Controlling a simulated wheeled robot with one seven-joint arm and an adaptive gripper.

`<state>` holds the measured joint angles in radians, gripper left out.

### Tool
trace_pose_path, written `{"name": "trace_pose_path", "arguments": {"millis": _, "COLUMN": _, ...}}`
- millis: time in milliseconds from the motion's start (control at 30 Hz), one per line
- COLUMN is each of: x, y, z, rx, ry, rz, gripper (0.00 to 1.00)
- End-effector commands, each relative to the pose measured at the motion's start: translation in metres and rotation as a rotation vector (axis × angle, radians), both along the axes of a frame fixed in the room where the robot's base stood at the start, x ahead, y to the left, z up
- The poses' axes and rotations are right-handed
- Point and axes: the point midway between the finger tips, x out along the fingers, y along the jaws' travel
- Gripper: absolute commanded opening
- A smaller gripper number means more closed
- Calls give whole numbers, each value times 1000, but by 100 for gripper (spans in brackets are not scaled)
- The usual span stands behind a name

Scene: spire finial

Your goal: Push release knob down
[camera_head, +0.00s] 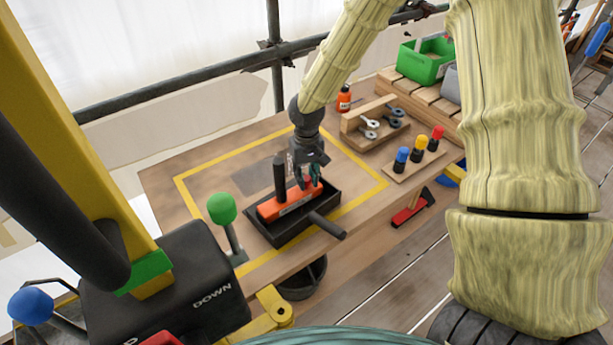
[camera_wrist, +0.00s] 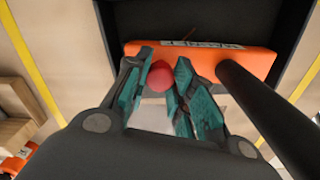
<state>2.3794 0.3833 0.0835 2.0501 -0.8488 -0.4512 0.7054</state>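A red knob (camera_wrist: 160,76) shows between my fingertips in the wrist view, close to an orange block (camera_wrist: 215,60) with a pale label. My gripper (camera_wrist: 165,68) has teal finger pads, one on each side of the knob. The fingers stand a little apart, but I cannot tell whether they touch or clasp it. A black upright post (camera_head: 280,178) rises from the block's left part, beside my fingers.
The block lies in a black tray (camera_head: 270,238) with a handle sticking out (camera_head: 327,226), inside a yellow outline on the wooden table. A green-knobbed lever (camera_head: 222,210) stands left. A rack of colored-top pegs (camera_head: 419,155) and a wooden holder (camera_head: 375,128) stand right.

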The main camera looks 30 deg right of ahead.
Motion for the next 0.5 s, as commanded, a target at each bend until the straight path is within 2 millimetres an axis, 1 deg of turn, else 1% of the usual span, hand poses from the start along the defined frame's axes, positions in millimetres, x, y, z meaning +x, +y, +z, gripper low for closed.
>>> {"name": "trace_pose_path", "arguments": {"millis": 233, "x": 0, "y": 0, "z": -1, "rx": -1, "ry": 1, "rz": 0, "gripper": 0}}
{"name": "trace_pose_path", "arguments": {"millis": 500, "x": -1, "y": 0, "z": -8, "rx": -1, "ry": 1, "rz": 0, "gripper": 0}}
